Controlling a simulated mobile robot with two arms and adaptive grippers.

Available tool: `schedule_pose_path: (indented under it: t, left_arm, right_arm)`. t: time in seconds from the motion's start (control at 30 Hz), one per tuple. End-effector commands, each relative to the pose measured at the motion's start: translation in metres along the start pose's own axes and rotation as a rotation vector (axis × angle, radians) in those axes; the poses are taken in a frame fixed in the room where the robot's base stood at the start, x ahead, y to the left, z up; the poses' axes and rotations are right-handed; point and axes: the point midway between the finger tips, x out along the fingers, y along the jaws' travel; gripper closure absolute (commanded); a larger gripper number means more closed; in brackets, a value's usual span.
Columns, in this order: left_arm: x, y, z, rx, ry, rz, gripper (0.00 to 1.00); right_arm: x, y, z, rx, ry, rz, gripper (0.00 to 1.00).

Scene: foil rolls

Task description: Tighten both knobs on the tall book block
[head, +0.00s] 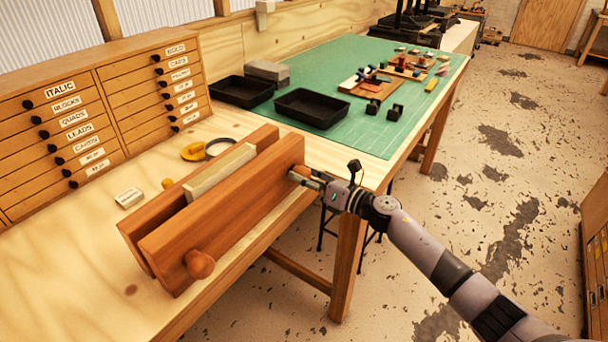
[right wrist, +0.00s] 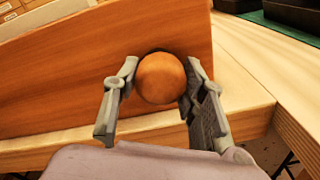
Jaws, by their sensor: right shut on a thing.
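The tall book block (head: 222,172) is a pale block held upright between two wooden boards of a press on the bench. The press's front board (head: 225,215) faces me. One round wooden knob (head: 199,264) sticks out at its near left end, with nothing touching it. My right gripper (head: 308,177) is at the other knob, at the board's far right end. In the right wrist view that knob (right wrist: 161,78) sits between the two fingers of my right gripper (right wrist: 160,85), which is shut on it. My left gripper is not in view.
A labelled drawer cabinet (head: 100,110) stands behind the press. Black trays (head: 313,108) and a green mat (head: 365,135) lie at the back right. The floor at right is open.

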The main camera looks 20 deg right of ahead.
Motion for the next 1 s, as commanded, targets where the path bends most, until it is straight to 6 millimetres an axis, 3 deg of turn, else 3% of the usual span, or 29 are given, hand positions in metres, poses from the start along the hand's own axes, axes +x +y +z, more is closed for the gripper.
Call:
schedule_pose_path:
  t: [1.0]
  left_arm:
    - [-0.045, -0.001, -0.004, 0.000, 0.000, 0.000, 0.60]
  right_arm:
    - [0.000, 0.001, 0.003, 0.967, 0.020, -0.006, 0.89]
